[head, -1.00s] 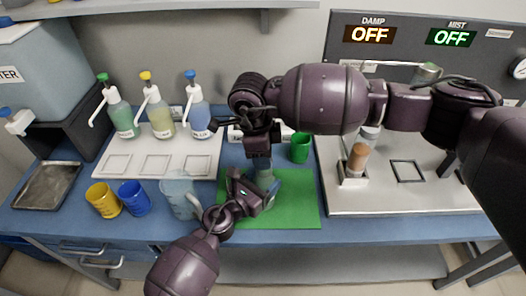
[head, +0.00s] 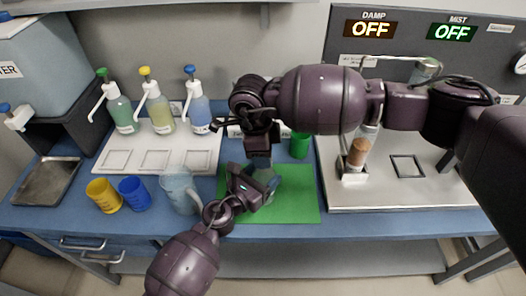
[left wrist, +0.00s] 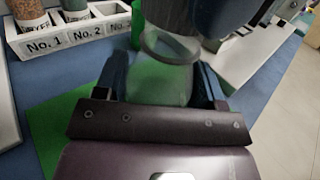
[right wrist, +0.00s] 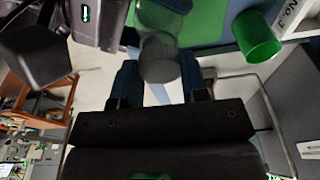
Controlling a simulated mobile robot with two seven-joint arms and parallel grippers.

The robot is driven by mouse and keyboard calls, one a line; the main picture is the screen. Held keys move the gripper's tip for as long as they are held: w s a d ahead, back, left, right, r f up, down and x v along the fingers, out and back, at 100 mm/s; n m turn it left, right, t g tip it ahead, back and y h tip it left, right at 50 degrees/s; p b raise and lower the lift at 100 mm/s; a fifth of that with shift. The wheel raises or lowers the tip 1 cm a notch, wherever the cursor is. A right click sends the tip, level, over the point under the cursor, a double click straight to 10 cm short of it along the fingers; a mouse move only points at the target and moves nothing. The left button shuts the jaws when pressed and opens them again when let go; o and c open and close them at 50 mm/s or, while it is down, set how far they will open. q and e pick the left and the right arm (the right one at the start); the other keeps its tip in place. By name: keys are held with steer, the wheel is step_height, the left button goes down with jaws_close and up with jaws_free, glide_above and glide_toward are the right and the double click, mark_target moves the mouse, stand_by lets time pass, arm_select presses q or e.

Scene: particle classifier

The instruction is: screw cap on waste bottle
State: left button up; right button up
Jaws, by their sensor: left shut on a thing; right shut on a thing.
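The clear waste bottle (left wrist: 155,80) stands between my left gripper's fingers in the left wrist view, with a rounded collar at its top. In the head view my left gripper (head: 264,186) is shut on the bottle over the green mat (head: 295,205). My right gripper (head: 260,160) points down directly above it. In the right wrist view it is shut on a dark grey round cap (right wrist: 160,60), in line with the clear bottle (right wrist: 165,18). Whether the cap touches the bottle's mouth I cannot tell; the grippers hide much of both.
A green cup (head: 299,145) stands close behind the mat. A clear jug (head: 179,190), a blue cup (head: 134,194) and a yellow cup (head: 103,195) stand left. A steel platform with a brown-filled vial (head: 358,153) is at right. The mat's right side is clear.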

steer(key=shift+f, duration=0.45)
